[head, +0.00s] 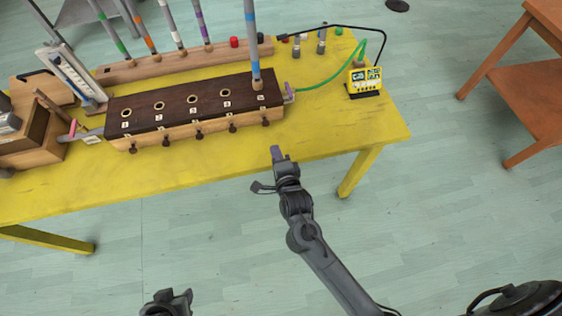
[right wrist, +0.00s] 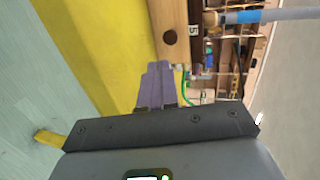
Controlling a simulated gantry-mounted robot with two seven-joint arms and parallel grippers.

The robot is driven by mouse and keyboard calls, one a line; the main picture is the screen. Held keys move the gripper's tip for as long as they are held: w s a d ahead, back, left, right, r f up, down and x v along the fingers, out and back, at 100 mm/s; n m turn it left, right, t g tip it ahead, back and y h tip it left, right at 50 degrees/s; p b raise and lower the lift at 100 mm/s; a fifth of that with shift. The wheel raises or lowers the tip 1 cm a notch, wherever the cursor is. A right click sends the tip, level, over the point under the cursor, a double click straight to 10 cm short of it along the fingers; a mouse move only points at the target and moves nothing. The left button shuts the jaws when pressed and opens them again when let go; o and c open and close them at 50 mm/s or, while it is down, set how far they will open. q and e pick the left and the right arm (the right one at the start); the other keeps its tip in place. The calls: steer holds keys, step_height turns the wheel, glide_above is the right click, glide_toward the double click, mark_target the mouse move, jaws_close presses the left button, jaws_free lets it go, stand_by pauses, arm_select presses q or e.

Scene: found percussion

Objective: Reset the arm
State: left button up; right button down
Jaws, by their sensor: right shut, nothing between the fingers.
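My right gripper (head: 277,153) is shut and empty, its purple fingertips at the front edge of the yellow table (head: 200,175). In the right wrist view its fingers (right wrist: 156,85) are together, with yellow tabletop behind them and the wooden box close to their right. My right arm reaches up from the lower right. My left gripper (head: 168,303) shows only in part at the bottom edge, well away from the table; its fingers cannot be made out.
A wooden box with a dark top (head: 180,103) has a row of holes; a blue-banded tube (head: 252,45) stands in the rightmost. Behind it a wooden rack (head: 150,68) holds several banded tubes. A yellow device (head: 364,80) with a green cable sits right. Front tabletop is clear.

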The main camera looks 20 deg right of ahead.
steer(key=s+d+n+g+y, duration=0.15)
steer(key=s+n+g, duration=0.25)
steer(key=s+n, duration=0.4)
steer(key=s+d+n+g, duration=0.25)
steer(key=s+n, duration=0.35)
steer(key=s, duration=0.3)
steer(key=s+d+n+g+y, duration=0.1)
steer(key=s+d+n+g, duration=0.1)
steer(key=s+n+g, duration=0.45)
step_height(320, 180, up, 38)
steer(key=s+n+t+p, duration=0.1)
steer(key=s+p, duration=0.1)
steer(key=p, duration=3.6)
steer(key=shift+s+a+f+t, duration=0.15)
steer(key=shift+s+t, duration=0.2)
steer(key=shift+t, duration=0.05)
